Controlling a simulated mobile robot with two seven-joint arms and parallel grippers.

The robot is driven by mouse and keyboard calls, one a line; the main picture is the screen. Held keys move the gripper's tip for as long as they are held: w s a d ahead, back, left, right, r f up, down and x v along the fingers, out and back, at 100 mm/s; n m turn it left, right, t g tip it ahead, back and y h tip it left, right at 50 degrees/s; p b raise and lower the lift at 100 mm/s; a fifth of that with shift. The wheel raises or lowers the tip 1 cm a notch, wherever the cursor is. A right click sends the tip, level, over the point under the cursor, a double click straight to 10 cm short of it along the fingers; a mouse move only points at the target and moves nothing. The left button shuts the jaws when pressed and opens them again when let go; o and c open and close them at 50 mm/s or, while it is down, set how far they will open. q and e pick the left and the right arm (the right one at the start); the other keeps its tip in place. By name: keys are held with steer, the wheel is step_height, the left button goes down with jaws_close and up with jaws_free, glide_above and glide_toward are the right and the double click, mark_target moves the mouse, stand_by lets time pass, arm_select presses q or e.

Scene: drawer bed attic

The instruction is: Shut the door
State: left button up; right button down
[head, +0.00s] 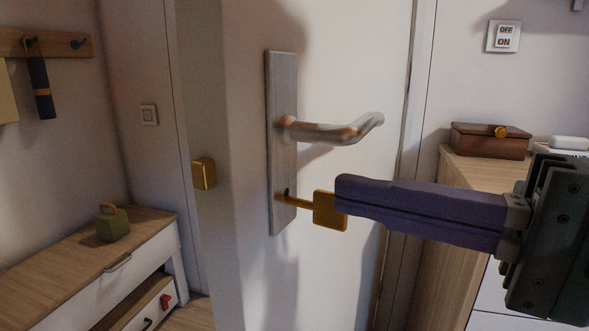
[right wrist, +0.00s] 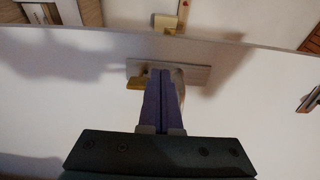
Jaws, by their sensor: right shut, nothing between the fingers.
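The white door (head: 345,80) stands open, with its edge facing left and a gold latch piece (head: 204,173) on that edge. The door carries a grey plate (head: 281,90) with a silver lever handle (head: 340,131). A gold key (head: 328,211) sits in the keyhole below the handle. My right gripper (head: 342,201) is shut and empty, its purple fingertips beside the key's bow; I cannot tell whether they touch. In the right wrist view the shut fingers (right wrist: 161,74) lie over the plate (right wrist: 198,73), the key (right wrist: 135,83) to their left. My left gripper is out of view.
Left of the door stands a low wooden-topped bench (head: 70,250) with a green bag-like object (head: 113,225) on it. Right of the door, a wooden-topped cabinet (head: 455,200) carries a brown box (head: 490,141). A light switch (head: 503,36) is on the wall above.

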mark_target(265, 177)
steer(key=x, duration=0.5)
steer(key=shift+w+a+p, duration=0.15)
steer(key=shift+a+p, duration=0.15)
steer(key=shift+a, duration=0.05)
